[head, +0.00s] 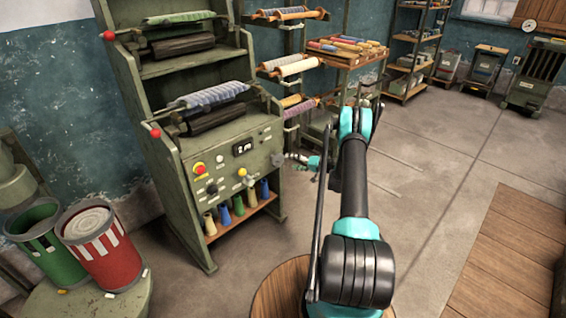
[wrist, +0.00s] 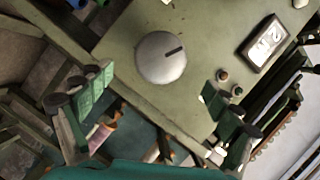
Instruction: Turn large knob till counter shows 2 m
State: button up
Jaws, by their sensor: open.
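The large grey knob (wrist: 161,59) is round with a dark pointer mark toward its upper right in the wrist view. In the head view it shows at the panel's right side (head: 277,159), partly hard to separate from my gripper. The counter (wrist: 265,43) is a small lit display; in the head view (head: 242,147) it seems to show a digit and "m", too small to be sure. My gripper (wrist: 158,97) is open, its green-padded fingers spread wide to either side of the knob's lower edge, apparently not touching it. In the head view my gripper (head: 301,160) is beside the panel.
The green machine's panel (head: 225,175) also carries a red button (head: 199,168) and small knobs. Coloured spools (head: 238,206) stand on the shelf below. Red and green bins (head: 102,246) stand at left. Open floor lies right.

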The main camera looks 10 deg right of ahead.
jog(key=shift+v, duration=1.75)
jog(key=s+a+r+g+h, duration=0.1)
jog(key=s+a+r, duration=0.15)
jog(key=r, duration=0.35)
jog(key=s+a+r+g+h, duration=0.1)
jog(key=s+a+r+h, duration=0.15)
jog(key=r, duration=0.35)
jog(key=s+a+r+g+h, duration=0.2)
jog(key=s+a+r+h, duration=0.15)
jog(key=s+r, duration=0.65)
jog(key=s+d+h, duration=0.1)
jog(key=s+h, duration=0.2)
jog(key=s, duration=1.4)
jog(key=s+d+f+n+h, duration=0.1)
jog(key=s+d+h, duration=0.1)
jog(key=s, duration=1.5)
jog(key=shift+s+g+h, duration=0.25)
jog(key=shift+g+h, duration=0.05)
jog(key=shift+h, duration=0.2)
